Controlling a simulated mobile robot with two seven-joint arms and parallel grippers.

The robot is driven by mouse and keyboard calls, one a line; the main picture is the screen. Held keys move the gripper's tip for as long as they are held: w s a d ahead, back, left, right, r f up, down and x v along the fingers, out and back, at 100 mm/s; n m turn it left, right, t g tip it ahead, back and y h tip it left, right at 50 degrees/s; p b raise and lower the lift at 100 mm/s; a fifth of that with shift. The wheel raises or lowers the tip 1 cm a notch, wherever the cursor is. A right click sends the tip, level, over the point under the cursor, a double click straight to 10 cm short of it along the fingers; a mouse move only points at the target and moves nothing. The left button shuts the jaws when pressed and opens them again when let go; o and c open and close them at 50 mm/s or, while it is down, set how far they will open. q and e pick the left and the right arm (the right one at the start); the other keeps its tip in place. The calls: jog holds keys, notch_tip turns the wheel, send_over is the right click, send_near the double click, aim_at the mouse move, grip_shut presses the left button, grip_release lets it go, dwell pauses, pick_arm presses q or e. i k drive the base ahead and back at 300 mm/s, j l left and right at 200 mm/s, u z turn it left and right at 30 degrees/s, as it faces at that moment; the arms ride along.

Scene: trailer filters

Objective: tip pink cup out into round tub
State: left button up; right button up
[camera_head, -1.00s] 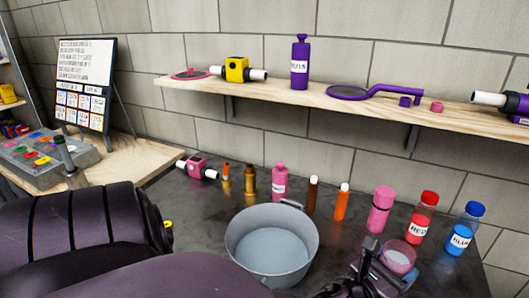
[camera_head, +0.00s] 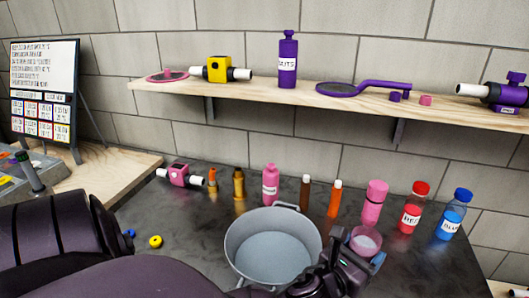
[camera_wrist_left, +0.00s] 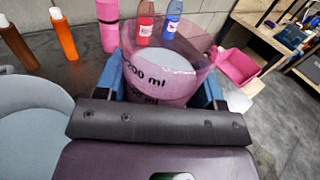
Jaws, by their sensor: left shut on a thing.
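The pink cup (camera_head: 366,241) is see-through, with something pale inside. In the left wrist view the pink cup (camera_wrist_left: 165,78) shows a "200 ml" mark and stands between the blue fingers. My left gripper (camera_head: 352,258) is shut on it and holds it about upright, just right of the tub's rim. The round tub (camera_head: 240,262) is grey, with a handle at the back, and looks empty. Its rim also shows at the left of the left wrist view (camera_wrist_left: 38,112). My right gripper is not in view.
Behind the tub stands a row of bottles, among them a pink bottle (camera_head: 270,185), an orange bottle (camera_head: 335,200), a red-capped bottle (camera_head: 411,210) and a blue bottle (camera_head: 453,215). A wooden shelf (camera_head: 440,112) runs above. A pink bin (camera_wrist_left: 238,66) lies farther right in the wrist view.

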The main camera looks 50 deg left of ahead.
aim_at(269, 247)
jog(key=k+j, duration=0.15)
jog(key=j, duration=0.15)
jog(key=k+j, duration=0.1)
jog(key=j, duration=0.25)
jog(key=k+j, duration=0.15)
jog(key=j, duration=0.15)
jog(key=k+j, duration=0.15)
jog(key=j, duration=0.2)
